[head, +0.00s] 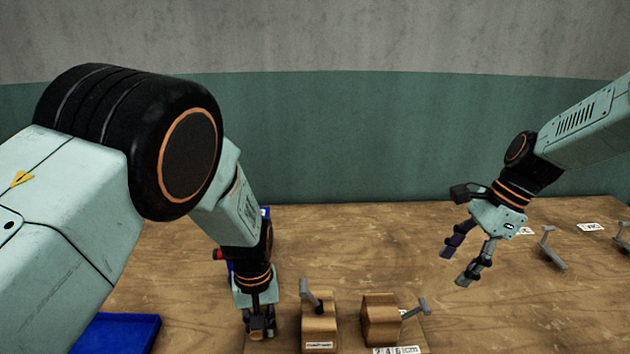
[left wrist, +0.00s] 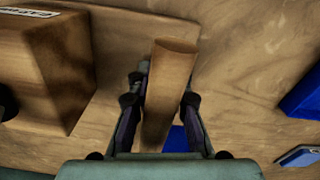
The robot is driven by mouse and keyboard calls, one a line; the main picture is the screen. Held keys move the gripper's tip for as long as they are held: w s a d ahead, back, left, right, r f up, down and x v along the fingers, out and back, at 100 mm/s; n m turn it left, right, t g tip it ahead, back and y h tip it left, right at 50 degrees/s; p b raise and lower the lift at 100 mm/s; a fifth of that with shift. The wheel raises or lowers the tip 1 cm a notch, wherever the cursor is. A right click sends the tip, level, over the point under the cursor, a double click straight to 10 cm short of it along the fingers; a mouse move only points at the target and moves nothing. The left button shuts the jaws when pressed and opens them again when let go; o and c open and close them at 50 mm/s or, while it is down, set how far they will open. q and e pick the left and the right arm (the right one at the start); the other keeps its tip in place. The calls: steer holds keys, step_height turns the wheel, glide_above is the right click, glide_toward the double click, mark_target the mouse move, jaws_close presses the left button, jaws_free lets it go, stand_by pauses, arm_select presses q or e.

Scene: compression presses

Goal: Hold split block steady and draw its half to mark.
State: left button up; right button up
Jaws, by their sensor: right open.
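The split block stands near the front edge as two wooden halves with a gap between them. The left half (head: 320,328) has a grey handle and a label; the right half (head: 380,321) has a grey handle on its right. A scale strip marked 2 4 6 cm (head: 399,350) lies before the right half. My left gripper (head: 259,333) is left of the block, shut on a wooden rod (left wrist: 168,95), seen between its fingers. One block half (left wrist: 45,70) shows at left in the left wrist view, apart from the fingers. My right gripper (head: 456,266) is open, empty, above the table right of the block.
A blue tray (head: 115,335) is at the front left. A blue object (left wrist: 302,95) shows at right in the left wrist view. Grey handled pieces (head: 551,249) and white cards (head: 590,227) are at the right. The table's back middle (head: 350,235) is clear.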

arm_select(q)
steer(key=o, duration=0.5)
steer(key=shift+c, duration=0.2)
steer(key=shift+r, duration=0.15)
steer(key=shift+r, duration=4)
